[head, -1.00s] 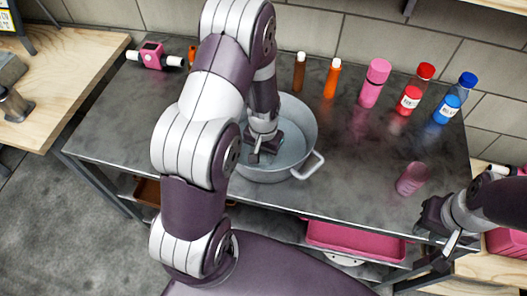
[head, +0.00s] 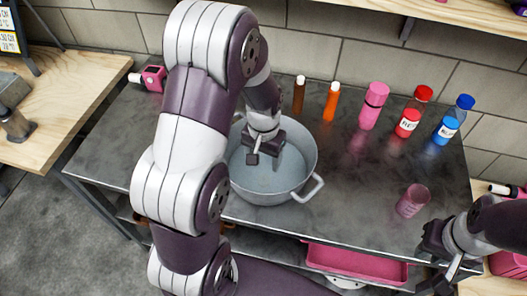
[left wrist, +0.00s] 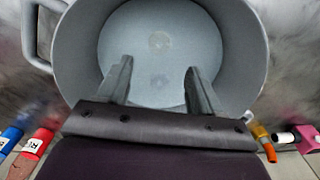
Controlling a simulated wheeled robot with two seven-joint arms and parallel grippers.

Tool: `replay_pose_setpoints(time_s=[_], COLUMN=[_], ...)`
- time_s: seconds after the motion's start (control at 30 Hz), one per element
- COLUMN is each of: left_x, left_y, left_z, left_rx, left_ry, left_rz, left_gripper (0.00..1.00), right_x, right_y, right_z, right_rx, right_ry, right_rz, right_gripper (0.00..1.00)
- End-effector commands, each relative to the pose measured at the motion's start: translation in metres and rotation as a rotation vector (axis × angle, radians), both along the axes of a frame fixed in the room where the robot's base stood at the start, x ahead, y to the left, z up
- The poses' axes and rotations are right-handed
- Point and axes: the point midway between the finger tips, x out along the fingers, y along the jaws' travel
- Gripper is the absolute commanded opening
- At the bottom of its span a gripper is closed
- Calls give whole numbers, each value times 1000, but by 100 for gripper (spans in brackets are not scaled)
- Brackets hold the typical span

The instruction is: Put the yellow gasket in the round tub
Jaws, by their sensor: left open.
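The round tub (head: 292,180) is a grey pot with side handles, standing on the dark metal table. My left gripper (head: 262,150) points down into the tub's opening. In the left wrist view its two fingers (left wrist: 158,78) are apart with nothing between them, over the tub (left wrist: 82,52). A faint pale yellowish round mark shows on the tub's floor; I cannot tell whether it is the yellow gasket or a reflection. No clear yellow gasket shows elsewhere. My right gripper (head: 436,260) is off the table's front right corner, its fingers too unclear to judge.
Brown (head: 299,95), orange (head: 331,102), pink (head: 373,107), red (head: 411,113) and blue (head: 452,121) bottles stand along the back. A pink cup (head: 412,201) stands at the right. A pink tray (head: 355,263) is on the shelf below. The table between tub and cup is clear.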

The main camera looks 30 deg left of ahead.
Motion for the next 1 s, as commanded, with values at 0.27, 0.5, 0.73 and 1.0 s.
replay_pose_setpoints(time_s=[0.27, 0.5, 0.73, 1.0], left_x=[-24, -86, -86, -86], left_y=[-19, -52, -51, -51], left_z=[44, 60, 60, 60], left_rx=[1, -3, -3, -3], left_ry=[-35, -117, -116, -116], left_rz=[-23, -62, -61, -61], left_gripper=[66, 66, 66, 66], right_x=[0, 0, 0, 0], right_y=[0, 0, 0, 0], right_z=[1, 1, 1, 1], right_rx=[0, 0, 0, 0], right_ry=[0, 0, 0, 0], right_rz=[0, 0, 0, 0], right_gripper=[26, 26, 26, 26])
